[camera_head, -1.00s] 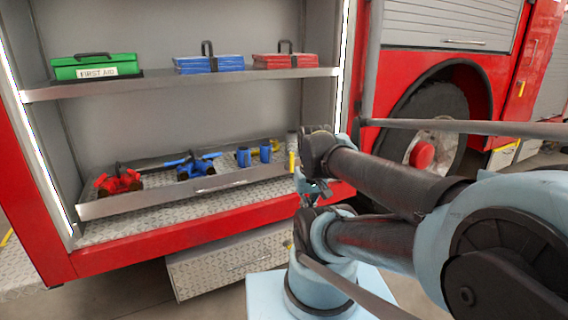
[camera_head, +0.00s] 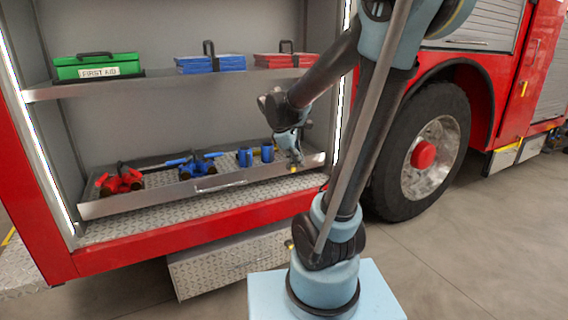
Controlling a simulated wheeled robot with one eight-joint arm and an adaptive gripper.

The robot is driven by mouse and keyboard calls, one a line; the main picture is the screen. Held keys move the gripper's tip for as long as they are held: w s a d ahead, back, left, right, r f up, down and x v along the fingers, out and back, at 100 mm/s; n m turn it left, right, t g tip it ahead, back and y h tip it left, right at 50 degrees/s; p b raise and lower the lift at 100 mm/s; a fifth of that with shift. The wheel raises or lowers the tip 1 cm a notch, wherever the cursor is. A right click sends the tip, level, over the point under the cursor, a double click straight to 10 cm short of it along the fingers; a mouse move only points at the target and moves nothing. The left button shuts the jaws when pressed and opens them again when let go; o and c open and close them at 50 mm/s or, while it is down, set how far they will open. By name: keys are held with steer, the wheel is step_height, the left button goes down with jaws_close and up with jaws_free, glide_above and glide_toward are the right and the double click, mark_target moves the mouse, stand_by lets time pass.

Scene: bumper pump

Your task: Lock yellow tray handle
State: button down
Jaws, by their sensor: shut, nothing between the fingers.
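The metal tray (camera_head: 140,201) sits on the lower shelf of the red truck's open compartment, with a grey pull on its front face. At its right end, a small yellow piece of the handle (camera_head: 293,169) shows below my gripper; the rest is hidden. My gripper (camera_head: 296,160) is shut and empty, pointing down at the tray's right end, right at the yellow handle. I cannot tell whether it touches the handle.
The tray holds a red fitting (camera_head: 120,180), a blue fitting (camera_head: 198,166) and blue cylinders (camera_head: 245,157). A green first aid box (camera_head: 97,66), a blue case (camera_head: 210,64) and a red case (camera_head: 286,60) stand on the shelf above. The compartment's right wall is close to my arm.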

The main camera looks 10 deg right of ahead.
steer(key=w+a+f+n+t+h, duration=0.1)
steer(key=w+a+n, duration=0.4)
steer(key=w, duration=0.4)
steer(key=w+a+f+n+t+h, duration=0.1)
steer(key=w+a+f+n+h, duration=0.1)
steer(key=w+a+n, duration=0.3)
steer(key=w, duration=0.4)
steer(key=shift+w+a+f+n, duration=0.15)
steer(key=shift+f+n, duration=0.15)
steer(key=w+d+f, duration=0.5)
steer(key=d+f, duration=0.2)
steer(key=d, duration=0.2)
steer(key=shift+w+d, duration=0.25)
steer(key=shift+d, duration=0.1)
